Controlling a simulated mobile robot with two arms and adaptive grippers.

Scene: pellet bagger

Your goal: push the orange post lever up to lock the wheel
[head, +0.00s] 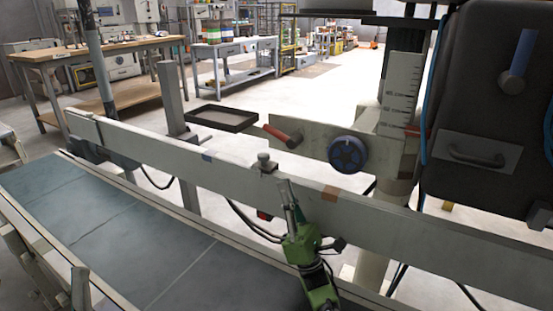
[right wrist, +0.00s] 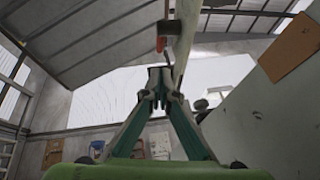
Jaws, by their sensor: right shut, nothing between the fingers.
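The orange lever (head: 283,136) sticks out to the left from the pale plate on the post in the head view, its free end raised. The dark blue wheel (head: 347,155) is on the same plate, right of the lever. My right gripper (head: 287,187), on a green wrist, points up in front of the grey rail, below the lever in the picture. Its fingers are shut and empty. In the right wrist view the shut fingertips (right wrist: 160,74) are just below a small orange-red piece (right wrist: 161,43), likely the lever; a gap shows between them. My left gripper is not in view.
The long grey rail (head: 180,158) crosses in front of the post, with a small knob (head: 263,161) on top. A conveyor belt (head: 110,225) lies in front. A black tray (head: 222,118) is left of the lever, and a dark cabinet (head: 490,100) stands at right.

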